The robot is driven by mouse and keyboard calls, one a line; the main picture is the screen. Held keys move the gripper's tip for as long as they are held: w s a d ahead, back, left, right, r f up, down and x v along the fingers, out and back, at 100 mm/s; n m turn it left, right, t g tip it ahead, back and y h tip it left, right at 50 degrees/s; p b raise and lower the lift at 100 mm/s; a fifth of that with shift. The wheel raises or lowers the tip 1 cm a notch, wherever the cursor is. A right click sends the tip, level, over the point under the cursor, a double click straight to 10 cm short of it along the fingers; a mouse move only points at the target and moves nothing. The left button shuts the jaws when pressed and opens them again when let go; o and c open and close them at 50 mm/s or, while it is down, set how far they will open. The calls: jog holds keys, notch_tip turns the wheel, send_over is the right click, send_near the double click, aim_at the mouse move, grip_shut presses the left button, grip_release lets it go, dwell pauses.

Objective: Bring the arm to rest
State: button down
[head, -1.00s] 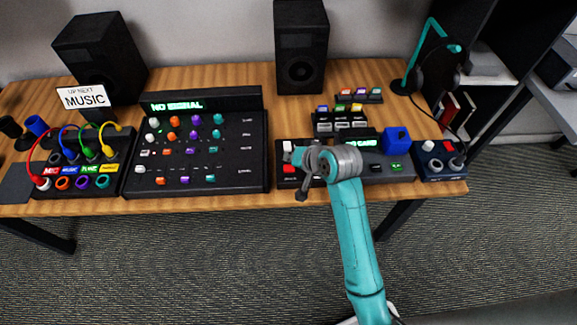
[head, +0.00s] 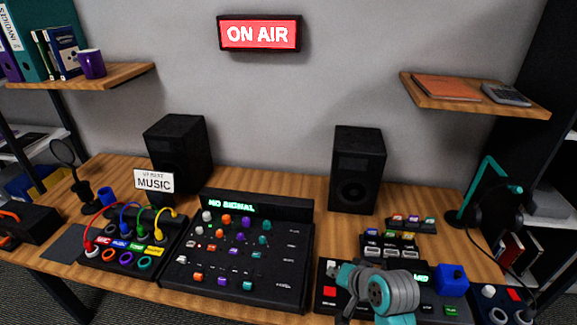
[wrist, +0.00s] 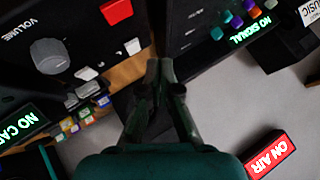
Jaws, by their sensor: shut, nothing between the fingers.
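My gripper (wrist: 160,70) is shut and empty in the wrist view, its two dark fingers together over the gap between two dark consoles. In the head view my teal and grey wrist stands over the console at the lower right (head: 329,268) and hides part of it. The gripper (head: 344,310) shows there only as a small dark shape beside the wrist, low in the picture. The fingers hold nothing, and I cannot tell how far they are above the consoles.
A mixer (head: 250,285) reading NO SIGNAL lies left of my arm. A patch box (head: 125,262) with colored cables is further left. Two speakers (head: 358,170) stand behind. A headset stand (head: 487,190) and a blue cube (head: 452,280) are at the right. An ON AIR sign (head: 259,33) hangs above.

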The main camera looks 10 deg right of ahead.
jog(key=shift+t+h, duration=0.5)
jog(key=shift+t, duration=0.1)
jog(key=s+f, duration=0.2)
jog(key=s, duration=0.1)
jog(key=s+f, duration=0.2)
jog(key=s, duration=0.1)
jog(key=s+f, duration=0.2)
jog(key=f, duration=0.1)
jog(key=shift+s+a+f, duration=0.1)
jog(key=shift+s+a, duration=0.15)
jog(key=shift+s, duration=0.15)
jog(key=s+n+t+h, duration=0.2)
jog(key=s+n+t, duration=0.1)
jog(key=s, duration=2)
jog(key=s+r+n+t, duration=0.1)
jog(key=s+r+n, duration=0.1)
jog(key=s+r, duration=0.6)
jog(key=s, duration=0.3)
jog(key=shift+r+t, duration=0.25)
jog(key=shift+t, duration=0.15)
